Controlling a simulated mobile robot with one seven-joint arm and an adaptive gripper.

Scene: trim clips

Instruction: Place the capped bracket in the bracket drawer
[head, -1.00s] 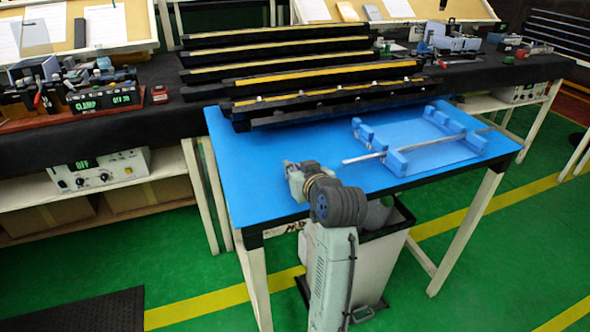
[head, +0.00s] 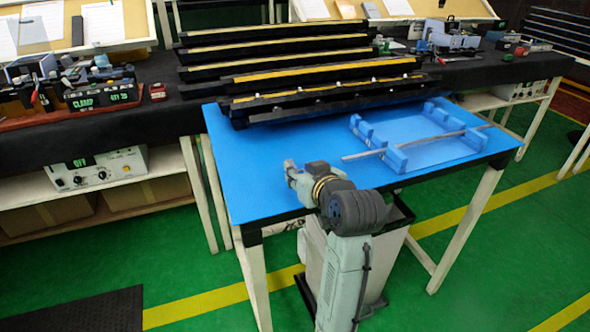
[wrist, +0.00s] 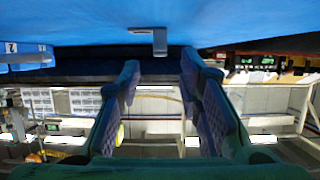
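In the wrist view, a small grey L-shaped bracket (wrist: 150,38) shows against the blue table surface, just beyond my fingertips and roughly in line with the gap between them. I cannot tell whether it wears a cap. My gripper (wrist: 160,63) is open, with nothing between its two fingers. In the head view, the end of my arm (head: 291,172) is low over the left-middle part of the blue tabletop (head: 245,185). The bracket cannot be made out there. No drawer can be identified as the bracket drawer.
A blue fixture (head: 396,158) with a long metal rod (head: 440,138) lies on the table's right side. Black rails with yellow strips (head: 320,85) stand along the back. A dark bench (head: 165,118) runs behind, with a clamp display (head: 103,97). The table's left part is clear.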

